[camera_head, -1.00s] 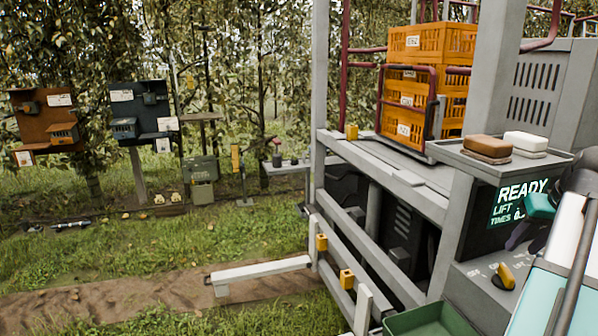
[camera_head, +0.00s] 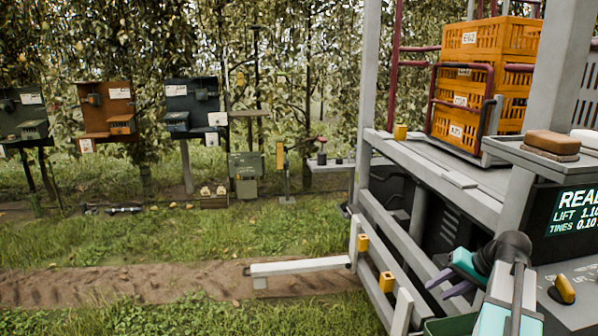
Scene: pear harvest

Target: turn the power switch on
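A yellow knob (camera_head: 563,288) stands tilted on the grey console at the lower right, below the lit display (camera_head: 577,209). Its small label is not readable, so I cannot tell whether it is the power switch. No other thing is clearly marked as a power switch. My gripper (camera_head: 447,282) has teal and purple-grey fingers and is left of the knob, apart from it in the picture. It points left, and nothing shows held in it. Its finger gap is too small to judge.
Orange crates (camera_head: 466,99) are stacked on the grey platform (camera_head: 440,190). A brown block (camera_head: 551,141) lies on a ledge above the display. A white bar (camera_head: 300,265) juts left near the ground. Box stations (camera_head: 107,112) stand along the trees. Grass at left is open.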

